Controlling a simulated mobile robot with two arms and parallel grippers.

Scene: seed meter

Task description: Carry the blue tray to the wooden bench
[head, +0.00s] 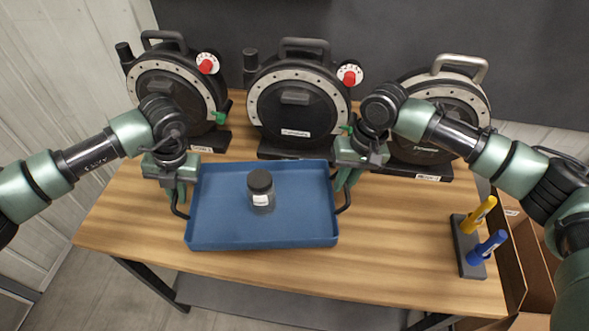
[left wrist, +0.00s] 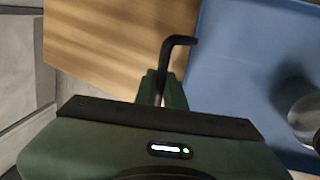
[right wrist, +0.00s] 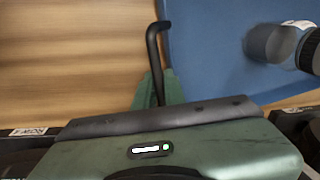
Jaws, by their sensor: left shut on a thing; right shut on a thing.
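The blue tray (head: 222,225) is over the wooden bench (head: 395,235), with a grey jar with a black lid (head: 261,190) standing in it. I cannot tell whether the tray rests on the bench top or is slightly above it. My left gripper (head: 177,192) is shut on the tray's left black handle (left wrist: 166,65). My right gripper (head: 345,182) is shut on the tray's right black handle (right wrist: 154,55). The tray also shows in the left wrist view (left wrist: 235,60) and the right wrist view (right wrist: 205,60). The jar stands upright.
Several black round seed meters (head: 298,108) stand along the back of the bench, close behind the tray. A dark holder (head: 465,250) with a yellow marker (head: 479,215) and a blue marker (head: 487,247) is at the right end. A cardboard box (head: 535,265) is beyond it.

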